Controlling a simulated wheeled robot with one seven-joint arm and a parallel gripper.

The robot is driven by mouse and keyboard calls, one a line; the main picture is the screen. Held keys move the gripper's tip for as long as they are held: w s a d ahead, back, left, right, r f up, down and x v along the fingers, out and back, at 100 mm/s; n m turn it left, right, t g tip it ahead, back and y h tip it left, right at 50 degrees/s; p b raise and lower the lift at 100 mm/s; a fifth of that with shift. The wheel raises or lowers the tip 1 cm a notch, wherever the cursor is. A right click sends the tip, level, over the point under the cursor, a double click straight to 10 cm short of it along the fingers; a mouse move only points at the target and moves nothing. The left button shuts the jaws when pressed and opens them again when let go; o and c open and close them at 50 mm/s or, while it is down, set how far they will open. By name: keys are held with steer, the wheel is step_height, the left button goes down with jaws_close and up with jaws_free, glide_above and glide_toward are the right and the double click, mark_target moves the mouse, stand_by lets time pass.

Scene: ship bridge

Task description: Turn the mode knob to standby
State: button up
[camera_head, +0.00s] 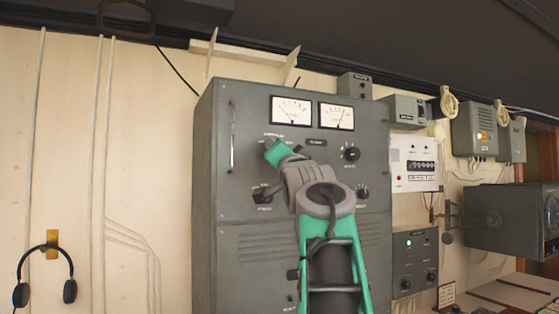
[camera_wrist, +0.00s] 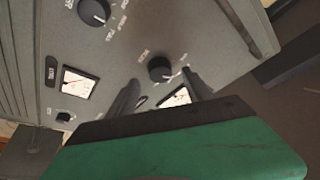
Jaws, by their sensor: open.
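The grey cabinet (camera_head: 225,190) fills the middle of the head view, with several black knobs on its front. My gripper (camera_head: 272,150) is at its upper left, below the left meter; its fingertips are hard to make out there. In the wrist view, my gripper (camera_wrist: 160,77) is open, its two dark fingers on either side of a round black knob (camera_wrist: 159,68). The knob appears between the fingertips; I cannot tell whether they touch it. Its labels are too small to read, so I cannot confirm that it is the mode knob. My gripper hides that spot in the head view.
Other knobs show on the cabinet, at right (camera_head: 351,153) and lower left (camera_head: 263,194). Two meters (camera_head: 291,110) sit above. A vertical handle (camera_head: 232,137) runs along the left edge. A white panel (camera_head: 414,163) and wall boxes stand to the right; headphones (camera_head: 45,275) hang at left.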

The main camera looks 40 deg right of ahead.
steer(key=b+v, duration=0.1)
steer(key=v, duration=0.3)
steer(key=shift+s+a+f, duration=0.1)
steer(key=shift+s+a, duration=0.05)
steer(key=shift+s, duration=0.1)
